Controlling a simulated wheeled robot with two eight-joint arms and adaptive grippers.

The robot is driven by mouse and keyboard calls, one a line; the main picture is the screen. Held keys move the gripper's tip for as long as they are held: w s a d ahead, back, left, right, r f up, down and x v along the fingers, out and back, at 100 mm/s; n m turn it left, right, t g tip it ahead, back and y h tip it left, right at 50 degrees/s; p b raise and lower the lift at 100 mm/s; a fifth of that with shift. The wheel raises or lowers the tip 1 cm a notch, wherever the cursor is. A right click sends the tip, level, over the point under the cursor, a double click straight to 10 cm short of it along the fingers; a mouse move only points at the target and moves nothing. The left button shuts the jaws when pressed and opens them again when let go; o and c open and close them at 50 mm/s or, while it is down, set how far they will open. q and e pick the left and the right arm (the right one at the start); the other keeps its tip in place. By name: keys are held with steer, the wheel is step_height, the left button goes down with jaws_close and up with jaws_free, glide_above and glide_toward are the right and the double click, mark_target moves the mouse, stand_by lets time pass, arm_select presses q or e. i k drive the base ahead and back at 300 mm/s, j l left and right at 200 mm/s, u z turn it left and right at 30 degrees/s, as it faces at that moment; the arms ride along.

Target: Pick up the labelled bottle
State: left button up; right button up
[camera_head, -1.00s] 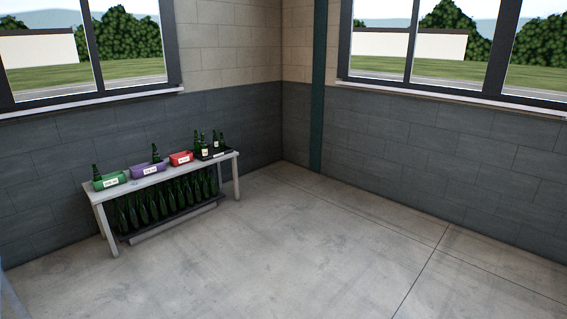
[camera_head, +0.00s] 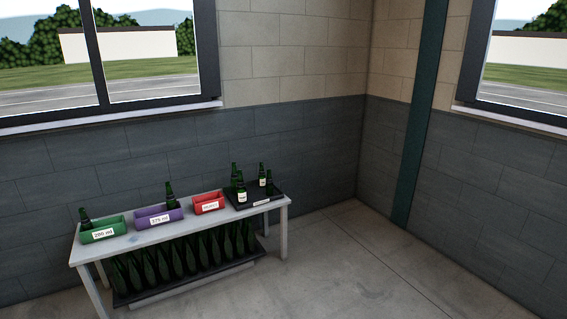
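Several green bottles stand in a black tray (camera_head: 268,203) at the right end of a table. One bottle there (camera_head: 241,187) shows a pale label, and another one (camera_head: 262,175) behind it to the right also shows a pale label. A further bottle (camera_head: 268,184) at the tray's right shows no clear label. The table (camera_head: 150,237) is some distance ahead of me. Neither of my grippers is in view.
A green bin (camera_head: 103,235), a purple bin (camera_head: 158,219) and a red bin (camera_head: 207,205) stand along the table. Bottles rise from the green and purple bins. Several dark bottles (camera_head: 180,266) fill the lower shelf. The floor (camera_head: 350,265) on the right is clear.

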mark_target(241, 190)
steer(key=i+u, duration=0.2)
steer(key=i, duration=2.25)
